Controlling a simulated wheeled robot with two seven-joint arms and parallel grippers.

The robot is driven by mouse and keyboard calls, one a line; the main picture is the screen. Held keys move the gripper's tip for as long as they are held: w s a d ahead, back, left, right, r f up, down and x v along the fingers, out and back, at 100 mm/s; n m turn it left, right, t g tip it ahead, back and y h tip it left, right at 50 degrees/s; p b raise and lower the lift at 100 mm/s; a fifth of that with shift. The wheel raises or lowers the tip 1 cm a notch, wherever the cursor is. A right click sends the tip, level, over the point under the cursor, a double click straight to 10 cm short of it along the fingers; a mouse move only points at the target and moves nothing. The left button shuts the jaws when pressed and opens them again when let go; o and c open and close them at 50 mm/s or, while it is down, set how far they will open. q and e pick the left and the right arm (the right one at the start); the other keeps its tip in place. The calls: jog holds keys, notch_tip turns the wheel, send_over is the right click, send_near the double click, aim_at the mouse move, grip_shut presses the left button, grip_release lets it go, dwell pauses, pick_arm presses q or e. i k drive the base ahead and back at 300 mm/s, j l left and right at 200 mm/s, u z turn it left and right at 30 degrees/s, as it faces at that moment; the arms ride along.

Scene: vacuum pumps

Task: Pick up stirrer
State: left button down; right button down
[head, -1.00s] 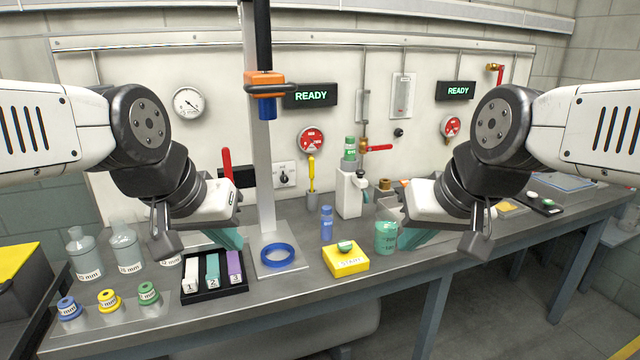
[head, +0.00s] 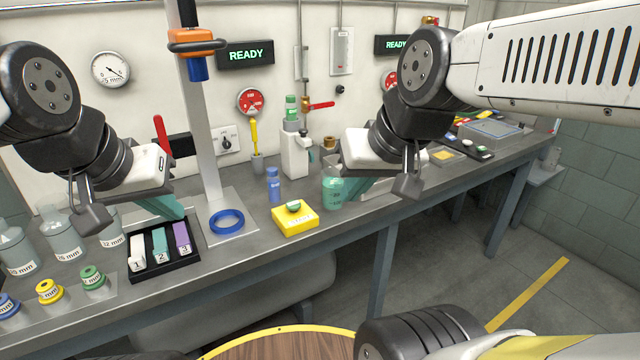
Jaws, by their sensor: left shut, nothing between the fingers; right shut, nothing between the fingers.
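A yellow-handled rod (head: 254,135) stands upright in a small grey holder (head: 257,161) by the back wall; it looks like the stirrer, though I cannot be sure. My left gripper (head: 172,208) hangs over the bench at the left, just above the black tray, well to the left of the rod. My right gripper (head: 358,194) is at the right, beside the teal measuring beaker (head: 333,193), and partly overlaps its view. Both grippers are shut and empty, with teal fingers pointing inward.
The black tray (head: 190,259) holds items marked 1, 2 and 3. A blue ring (head: 227,222), blue bottle (head: 273,185) and yellow block (head: 295,222) stand mid-bench. A metal post (head: 198,140) rises left of the rod. Glass bottles (head: 62,235) stand at left.

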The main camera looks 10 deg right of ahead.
aim_at(253, 123)
jog(key=i+l, duration=0.1)
jog(key=l, duration=0.3)
jog(key=i+l+u, duration=0.1)
jog(key=l, duration=0.3)
jog(key=i+l, duration=0.1)
jog(key=l, duration=0.3)
jog(key=i+l+u, duration=0.1)
jog(key=i+l, duration=0.5)
